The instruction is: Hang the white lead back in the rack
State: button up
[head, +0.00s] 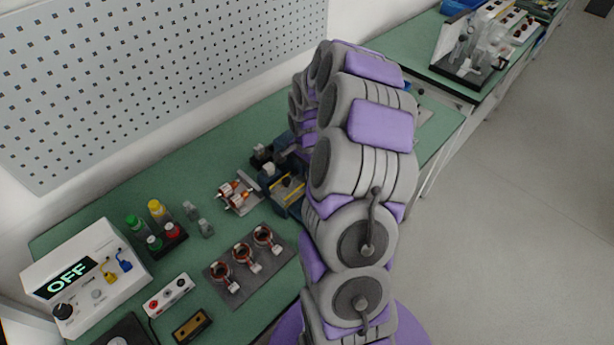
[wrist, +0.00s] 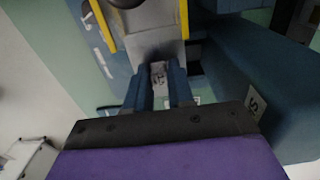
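In the wrist view, my gripper (wrist: 158,88) points at a blue fixture with a grey face (wrist: 155,30) between two yellow strips. A small pale piece with dark marks (wrist: 158,73) shows between the dark blue fingers. I cannot tell whether it is the white lead, or whether the fingers touch it. In the head view, my arm covers the gripper. A blue block with a yellow strip (head: 287,188) stands beside the arm. I cannot make out the white lead or tell which fixture is its rack.
A white tester (head: 90,280) reading OFF, with yellow and blue plugs, stands at the left. Three copper-wound stators lie on a grey mat (head: 222,295). Small bottles (head: 160,212) and a metal fixture (head: 238,193) stand behind. A large blue block (wrist: 250,75) sits close right in the wrist view.

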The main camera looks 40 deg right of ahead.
jog(key=shift+d+f, duration=0.1)
jog(key=shift+d, duration=0.25)
grip_shut()
jog(key=shift+a, duration=0.15)
jog(key=shift+r+p, duration=0.95)
jog(key=shift+r, duration=2)
jog(key=shift+s+f, duration=0.1)
